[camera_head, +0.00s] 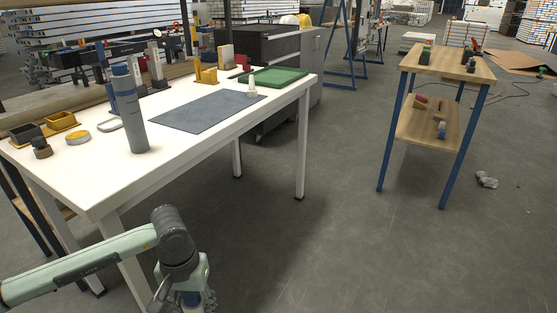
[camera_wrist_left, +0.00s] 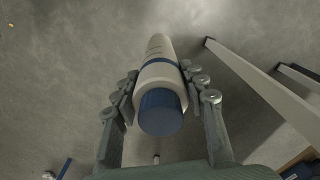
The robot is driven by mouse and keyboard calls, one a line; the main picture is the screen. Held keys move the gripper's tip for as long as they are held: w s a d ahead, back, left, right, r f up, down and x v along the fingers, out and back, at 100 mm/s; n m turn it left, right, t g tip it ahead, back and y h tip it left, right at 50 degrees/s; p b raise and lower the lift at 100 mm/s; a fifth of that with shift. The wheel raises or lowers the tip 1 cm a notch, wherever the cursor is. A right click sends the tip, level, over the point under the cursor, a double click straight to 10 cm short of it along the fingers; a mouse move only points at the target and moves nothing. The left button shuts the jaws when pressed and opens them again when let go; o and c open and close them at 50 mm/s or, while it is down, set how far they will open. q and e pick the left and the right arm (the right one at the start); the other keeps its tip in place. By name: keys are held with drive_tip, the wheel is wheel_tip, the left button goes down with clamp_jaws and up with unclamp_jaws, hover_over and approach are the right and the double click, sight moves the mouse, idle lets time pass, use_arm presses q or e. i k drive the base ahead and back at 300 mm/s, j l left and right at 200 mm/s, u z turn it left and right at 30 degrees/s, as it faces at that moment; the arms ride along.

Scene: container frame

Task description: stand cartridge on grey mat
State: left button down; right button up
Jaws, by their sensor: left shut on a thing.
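My left gripper (camera_head: 182,292) hangs low in front of the white table, at the bottom of the head view. In the left wrist view my left gripper (camera_wrist_left: 159,75) is shut on the cartridge (camera_wrist_left: 159,52), a white cylinder with a blue band and a blue end (camera_wrist_left: 161,112) facing the camera. The cartridge is over the floor, away from the table top; in the head view it is mostly hidden by the gripper. The grey mat (camera_head: 207,111) lies flat and bare on the table (camera_head: 185,148). My right gripper is in neither view.
A tall grey-blue bottle (camera_head: 128,112) stands left of the mat. A small white bottle (camera_head: 252,89) stands by its right corner, near a green tray (camera_head: 273,78). Yellow holders (camera_head: 205,73) are behind. Table legs (camera_head: 302,145) stand near the arm.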

sight(217, 107)
drive_tip(key=i+l+z, duration=0.1)
drive_tip(key=z, duration=1.25)
drive_tip(key=i+j, duration=0.2)
drive_tip(key=i, duration=0.2)
drive_tip(key=i+j, duration=0.2)
drive_tip(key=i, duration=0.15)
drive_tip(key=i+j, duration=0.2)
drive_tip(key=i, duration=0.2)
drive_tip(key=i+j, duration=0.1)
drive_tip(key=i, duration=0.55)
drive_tip(key=i+j, duration=0.1)
drive_tip(key=i, duration=0.5)
drive_tip(key=i+u, duration=0.1)
drive_tip(key=u, duration=0.8)
drive_tip(key=i+l+u, duration=0.1)
drive_tip(key=u, duration=1.8)
